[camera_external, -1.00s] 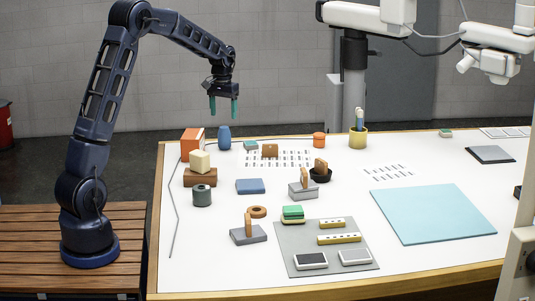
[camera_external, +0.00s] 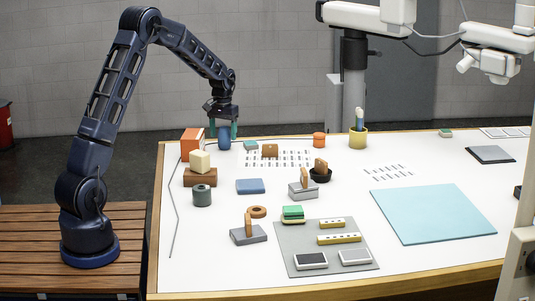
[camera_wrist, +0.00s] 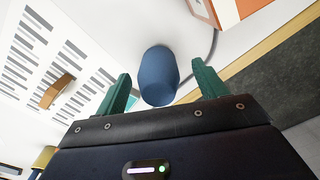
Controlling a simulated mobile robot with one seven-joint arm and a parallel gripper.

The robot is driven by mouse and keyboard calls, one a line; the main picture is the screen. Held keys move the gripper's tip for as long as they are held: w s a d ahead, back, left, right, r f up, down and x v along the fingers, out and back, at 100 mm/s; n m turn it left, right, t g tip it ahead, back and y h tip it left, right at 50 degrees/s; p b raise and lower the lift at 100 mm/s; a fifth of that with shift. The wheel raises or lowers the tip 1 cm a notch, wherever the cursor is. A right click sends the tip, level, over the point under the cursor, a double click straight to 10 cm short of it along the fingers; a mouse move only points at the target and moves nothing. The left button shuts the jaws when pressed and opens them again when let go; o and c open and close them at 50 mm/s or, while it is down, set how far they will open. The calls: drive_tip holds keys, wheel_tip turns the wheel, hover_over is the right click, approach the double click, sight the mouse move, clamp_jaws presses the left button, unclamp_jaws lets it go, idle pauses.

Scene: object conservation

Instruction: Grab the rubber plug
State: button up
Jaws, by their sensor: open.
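A blue, rounded, barrel-shaped piece, which looks like the rubber plug (camera_external: 224,141), stands upright near the far left edge of the table. It also shows in the wrist view (camera_wrist: 158,78), with its lower part in the picture reaching between the green fingers. My gripper (camera_external: 226,131) is open above and around the top of the blue piece, pointing down. In the wrist view my gripper (camera_wrist: 161,70) has one finger on each side of it, with a visible gap on both sides. Nothing is held.
An orange-and-white box (camera_external: 192,142) stands close to the left of the blue piece. A grey-green cylinder (camera_external: 202,196) stands nearer the front. The table edge (camera_wrist: 262,50) is close by.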

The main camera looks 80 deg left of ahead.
sight(228, 140)
wheel_tip(228, 140, down, 3)
drive_tip(key=shift+w+d+f, duration=0.1)
drive_tip(key=shift+f, duration=0.05)
drive_tip(key=c, duration=1)
drive_tip(key=shift+c, duration=0.2)
